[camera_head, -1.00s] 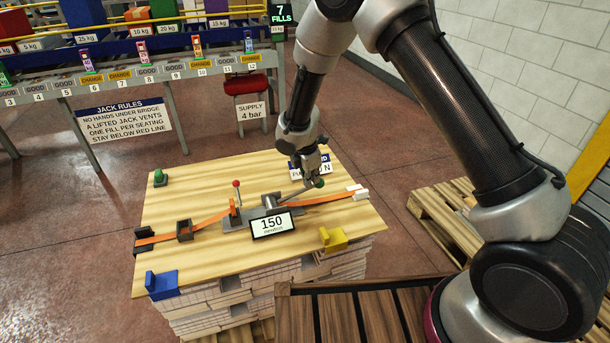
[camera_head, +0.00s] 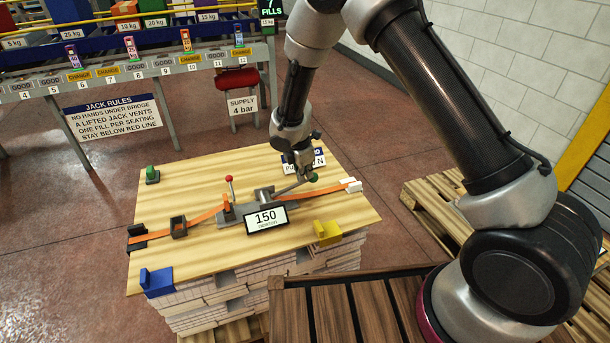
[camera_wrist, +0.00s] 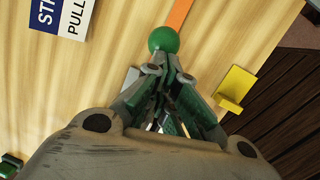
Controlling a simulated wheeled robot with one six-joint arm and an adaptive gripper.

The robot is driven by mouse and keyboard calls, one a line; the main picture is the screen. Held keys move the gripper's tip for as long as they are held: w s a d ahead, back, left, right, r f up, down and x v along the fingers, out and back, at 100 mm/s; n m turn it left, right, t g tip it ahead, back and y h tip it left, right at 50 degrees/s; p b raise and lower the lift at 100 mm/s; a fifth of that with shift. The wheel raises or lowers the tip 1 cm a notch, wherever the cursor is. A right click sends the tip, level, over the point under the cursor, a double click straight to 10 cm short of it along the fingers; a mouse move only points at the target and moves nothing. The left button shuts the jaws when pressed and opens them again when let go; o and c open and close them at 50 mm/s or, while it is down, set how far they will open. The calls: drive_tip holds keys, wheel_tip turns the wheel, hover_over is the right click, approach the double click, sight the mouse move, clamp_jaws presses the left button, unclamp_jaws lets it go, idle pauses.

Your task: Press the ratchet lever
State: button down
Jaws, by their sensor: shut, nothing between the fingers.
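The ratchet lever is a grey bar (camera_head: 290,187) with a green ball knob (camera_head: 313,177). It runs up to the right from the ratchet body (camera_head: 263,194) on the wooden board. My gripper (camera_head: 305,176) is shut and empty, with its fingertips at the knob end of the lever. In the wrist view the green knob (camera_wrist: 163,40) lies just past my closed fingertips (camera_wrist: 172,65); whether they touch it I cannot tell. The orange strap (camera_head: 208,216) passes through the ratchet, and the display (camera_head: 266,218) reads 150 newton.
A red-knobbed pin (camera_head: 230,180) stands left of the ratchet. A green block (camera_head: 152,175), a blue block (camera_head: 157,281) and a yellow block (camera_head: 327,233) sit near the board's edges. A sign (camera_head: 305,160), partly hidden, lies behind my gripper.

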drive_tip(key=d+v, duration=0.1)
drive_tip(key=v, duration=1.1)
drive_tip(key=shift+a+r, duration=0.1)
idle(1.5)
drive_tip(key=s+d+r+m+t, duration=0.1)
drive_tip(key=s+d+r+m, duration=1)
drive_tip(key=s+d, duration=0.3)
drive_tip(key=s+d+r+m+t+y, duration=0.1)
drive_tip(key=s+d+r+m, duration=1)
drive_tip(key=s+d+r, duration=0.2)
drive_tip(key=s+d, duration=0.2)
drive_tip(key=s, duration=0.1)
drive_tip(key=shift+r+m+y, duration=0.25)
drive_tip(key=shift+m+y, duration=0.05)
drive_tip(key=shift+m, duration=0.1)
